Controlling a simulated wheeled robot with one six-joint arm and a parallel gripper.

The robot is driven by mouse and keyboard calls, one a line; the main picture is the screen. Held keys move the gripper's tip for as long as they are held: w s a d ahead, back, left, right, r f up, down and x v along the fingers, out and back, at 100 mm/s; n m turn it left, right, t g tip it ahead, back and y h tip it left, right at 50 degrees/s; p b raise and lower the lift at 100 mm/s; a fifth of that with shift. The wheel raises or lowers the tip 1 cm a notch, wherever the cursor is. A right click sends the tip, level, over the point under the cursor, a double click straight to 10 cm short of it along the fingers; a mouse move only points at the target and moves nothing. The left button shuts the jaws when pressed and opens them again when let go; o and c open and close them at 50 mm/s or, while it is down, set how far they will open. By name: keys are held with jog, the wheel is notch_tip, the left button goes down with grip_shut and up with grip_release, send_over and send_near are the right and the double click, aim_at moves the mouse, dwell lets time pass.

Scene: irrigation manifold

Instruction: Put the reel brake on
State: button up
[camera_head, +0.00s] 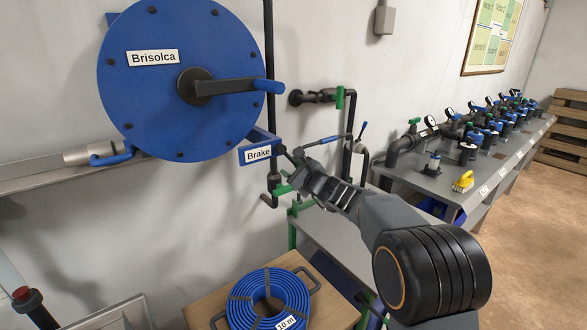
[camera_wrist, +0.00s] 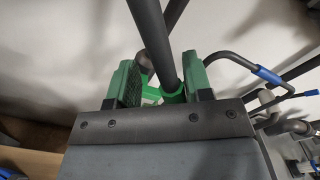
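The blue reel (camera_head: 150,95) marked "Brisolca" hangs on the wall at upper left in the head view, with a dark crank arm and blue handle. A "Brake" label (camera_head: 257,154) sits on a blue bracket below its right side. A dark lever with a blue grip (camera_head: 330,140) lies just right of the label; whether it belongs to the brake I cannot tell. My gripper (camera_head: 291,172) is just below and right of the label. In the wrist view its green fingers (camera_wrist: 160,82) stand apart, with a dark bar (camera_wrist: 158,45) showing between them; contact is unclear.
Dark wall pipes (camera_head: 349,115) with green valves stand close to my gripper. A coiled blue hose (camera_head: 268,295) lies on a wooden surface below. Open floor shows at far right.

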jog(key=shift+w+d+r, duration=0.1)
jog(key=shift+d, duration=0.1)
jog(key=b+v, duration=0.1)
jog(key=v, duration=1.2)
jog(key=shift+s+d, duration=0.2)
jog(key=shift+s, duration=0.15)
